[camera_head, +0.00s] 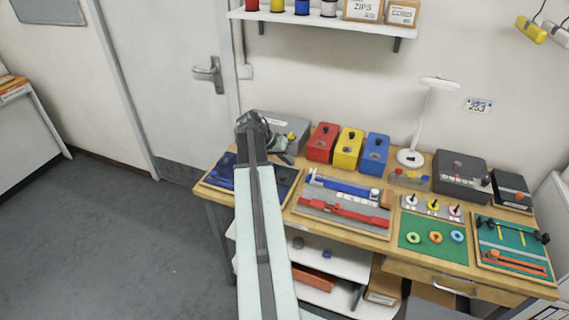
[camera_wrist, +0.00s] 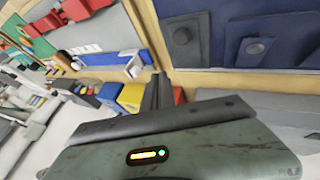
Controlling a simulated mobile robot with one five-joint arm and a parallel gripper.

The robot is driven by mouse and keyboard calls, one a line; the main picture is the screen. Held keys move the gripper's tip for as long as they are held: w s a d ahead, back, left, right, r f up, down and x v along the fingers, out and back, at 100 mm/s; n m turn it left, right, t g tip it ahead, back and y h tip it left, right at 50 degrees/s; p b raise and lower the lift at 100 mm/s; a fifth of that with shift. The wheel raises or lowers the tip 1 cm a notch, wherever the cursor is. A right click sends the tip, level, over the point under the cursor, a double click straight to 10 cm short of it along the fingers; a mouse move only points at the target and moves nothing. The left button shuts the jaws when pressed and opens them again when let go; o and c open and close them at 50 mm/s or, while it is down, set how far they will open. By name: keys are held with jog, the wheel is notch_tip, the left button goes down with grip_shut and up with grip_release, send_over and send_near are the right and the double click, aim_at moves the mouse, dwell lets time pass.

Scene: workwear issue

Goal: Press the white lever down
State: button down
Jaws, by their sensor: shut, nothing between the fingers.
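My gripper (camera_head: 286,157) is shut and empty above the back left of the workbench, in front of a grey box. Its dark fingers also show in the wrist view (camera_wrist: 160,90). No part is plainly a white lever. A small white piece (camera_wrist: 134,66) stands at one end of a blue bar (camera_wrist: 105,58) in the wrist view, apart from my fingers. In the head view the blue bar (camera_head: 340,187) lies on a grey board to the right of my arm, with a small whitish knob (camera_head: 375,192) near its right end.
Red (camera_head: 322,142), yellow (camera_head: 348,148) and blue (camera_head: 374,154) boxes stand right of my gripper. A dark blue panel with knobs (camera_head: 222,173) lies left, partly behind my arm. A white lamp (camera_head: 410,157) stands farther right. A shelf (camera_head: 330,21) hangs above.

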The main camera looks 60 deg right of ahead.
jog(key=b+x, duration=0.1)
jog(key=x, duration=0.2)
jog(key=shift+w+a+f, duration=0.1)
jog(key=shift+w+f, duration=0.05)
jog(key=s, duration=0.4)
jog(key=shift+d, duration=0.35)
jog(key=shift+s, duration=0.15)
